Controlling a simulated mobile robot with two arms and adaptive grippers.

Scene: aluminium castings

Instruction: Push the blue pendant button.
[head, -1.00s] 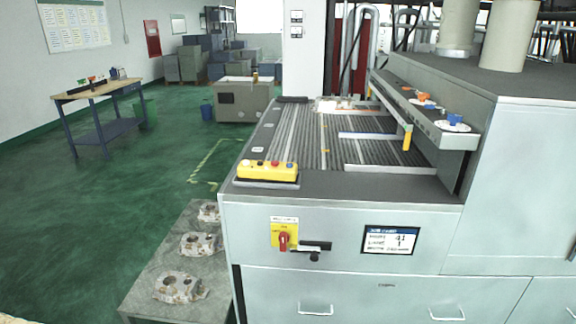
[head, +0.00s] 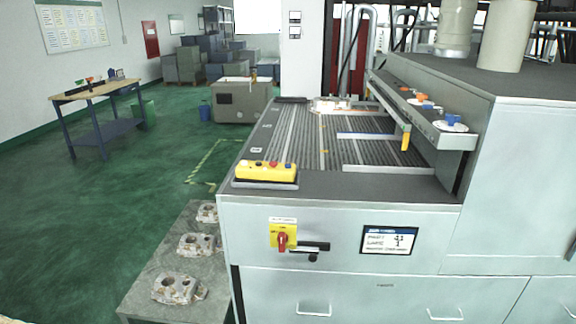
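The yellow pendant (head: 262,174) lies on the left front corner of the grey machine's top, on a dark base. It has a row of small buttons along its top. A red button (head: 273,164) sits right of the middle, and a small bluish button (head: 288,165) is at the right end. The other buttons are too small to tell clearly. Neither of my grippers is in view, and nothing touches the pendant.
The machine (head: 340,235) has a ribbed bed, a red rotary switch (head: 282,240) and a screen (head: 389,241) on its front. A low grey table (head: 150,278) with castings (head: 177,288) stands at its left. Green floor (head: 60,230) is open further left. A workbench (head: 95,89) stands behind.

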